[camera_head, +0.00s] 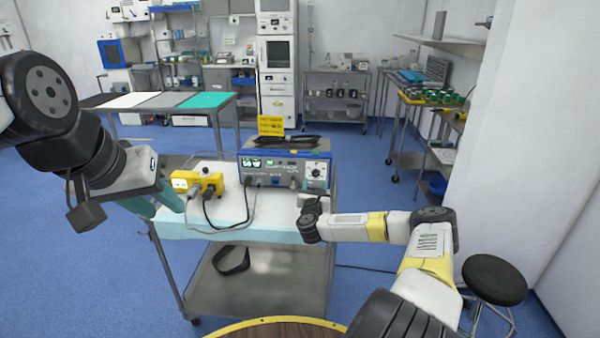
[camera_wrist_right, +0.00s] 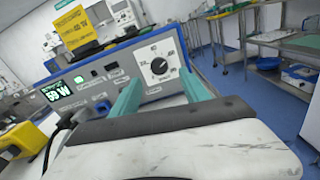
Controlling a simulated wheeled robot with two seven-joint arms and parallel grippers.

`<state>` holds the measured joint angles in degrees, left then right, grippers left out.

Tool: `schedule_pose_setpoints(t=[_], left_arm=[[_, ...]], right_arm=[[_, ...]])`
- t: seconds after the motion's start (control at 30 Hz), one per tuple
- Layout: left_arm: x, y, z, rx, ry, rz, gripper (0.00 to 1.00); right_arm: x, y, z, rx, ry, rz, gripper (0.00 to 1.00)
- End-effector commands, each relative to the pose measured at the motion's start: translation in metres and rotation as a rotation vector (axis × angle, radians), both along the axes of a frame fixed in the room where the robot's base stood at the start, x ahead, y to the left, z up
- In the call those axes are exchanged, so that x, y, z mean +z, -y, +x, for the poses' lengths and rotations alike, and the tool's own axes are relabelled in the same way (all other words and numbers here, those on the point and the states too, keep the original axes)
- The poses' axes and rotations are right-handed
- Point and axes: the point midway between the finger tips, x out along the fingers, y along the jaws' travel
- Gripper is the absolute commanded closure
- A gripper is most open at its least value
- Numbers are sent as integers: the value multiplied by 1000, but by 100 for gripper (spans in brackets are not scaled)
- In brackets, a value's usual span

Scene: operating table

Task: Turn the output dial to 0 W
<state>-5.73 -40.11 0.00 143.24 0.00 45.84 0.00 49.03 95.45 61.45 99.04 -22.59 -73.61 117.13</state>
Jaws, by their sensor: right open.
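The output dial (camera_head: 316,172) is a round knob on the right of the blue-framed generator's front panel (camera_head: 285,171). In the right wrist view the dial (camera_wrist_right: 158,66) is black on a white scale, and the green display (camera_wrist_right: 60,91) reads 50 W. My right gripper (camera_wrist_right: 162,88) is open, its two teal fingers pointing at the panel on either side below the dial, not closed on it. In the head view its fingers are hidden behind the wrist. My left gripper (camera_head: 155,203) hangs at the cart's left edge, its teal fingers apart and empty.
The generator stands on a cart with a pale top (camera_head: 225,212). A yellow power strip (camera_head: 197,183) with plugs and cables lies left of it. A yellow sign (camera_head: 271,125) and a dark cable bundle (camera_head: 286,140) are on top. A stool (camera_head: 494,280) stands at right.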

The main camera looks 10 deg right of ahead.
Motion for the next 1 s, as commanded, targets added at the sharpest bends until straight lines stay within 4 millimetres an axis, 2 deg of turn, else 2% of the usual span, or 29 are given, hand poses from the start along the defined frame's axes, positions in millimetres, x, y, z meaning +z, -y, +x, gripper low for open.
schedule_pose_setpoints(t=[0.43,0.6,0.83,0.87,1.0], left_arm=[[0,0,0,0,0,0,64],[0,0,0,0,0,0,64],[0,0,0,0,0,0,64],[0,0,0,0,0,0,64],[0,0,0,0,0,0,64]], right_arm=[[1,16,62,3,1,-4,46],[1,19,71,3,0,-2,46],[1,19,72,4,0,-3,46],[1,19,72,4,0,-3,48],[1,19,71,4,0,-3,76]])
